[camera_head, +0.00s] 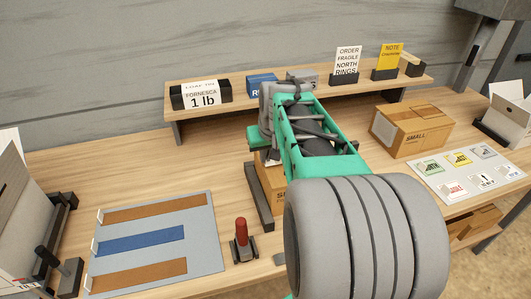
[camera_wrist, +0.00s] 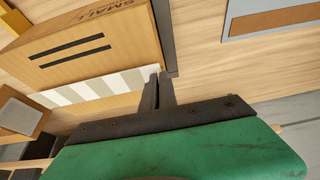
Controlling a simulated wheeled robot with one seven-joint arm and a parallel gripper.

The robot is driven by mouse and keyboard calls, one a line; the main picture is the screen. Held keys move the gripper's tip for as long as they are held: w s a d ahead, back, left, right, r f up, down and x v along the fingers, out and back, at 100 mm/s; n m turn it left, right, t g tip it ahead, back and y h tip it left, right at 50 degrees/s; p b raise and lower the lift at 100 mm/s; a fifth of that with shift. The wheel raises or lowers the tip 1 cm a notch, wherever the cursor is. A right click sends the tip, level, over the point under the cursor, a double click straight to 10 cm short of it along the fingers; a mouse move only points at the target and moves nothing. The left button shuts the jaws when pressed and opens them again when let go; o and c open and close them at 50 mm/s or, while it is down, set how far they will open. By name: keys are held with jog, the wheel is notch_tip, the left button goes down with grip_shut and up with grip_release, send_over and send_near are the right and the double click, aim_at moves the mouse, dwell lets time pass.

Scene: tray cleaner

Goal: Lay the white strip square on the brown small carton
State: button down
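A brown carton marked SMALL fills the upper left of the wrist view (camera_wrist: 100,32), with two dark lines on its face. In the head view it shows only partly behind my arm (camera_head: 272,182). A white strip with beige bands (camera_wrist: 100,87) runs along the carton's near edge in the wrist view. Its right end meets my fingertips. I cannot tell whether it rests on the carton. My gripper (camera_wrist: 160,78) has its dark fingers close together at that end, with a narrow gap between them. Whether they clamp the strip is unclear. My arm hides the gripper in the head view.
A dark bar (camera_head: 259,197) stands beside the carton. A grey mat (camera_head: 207,257) with brown and blue strips lies left. A red-handled tool (camera_head: 242,232) stands near the front. Another SMALL carton (camera_head: 420,133) and a label sheet (camera_head: 460,190) are right. A shelf (camera_head: 220,112) runs behind.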

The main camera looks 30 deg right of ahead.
jog(key=shift+f, duration=0.55)
jog(key=shift+f+b, duration=0.25)
jog(key=shift+b, duration=0.2)
jog(key=c, duration=1.6)
grip_release()
jog(key=shift+r, duration=0.1)
jog(key=v, duration=0.7)
jog(key=shift+s+r, duration=0.25)
jog(key=shift+s, duration=0.05)
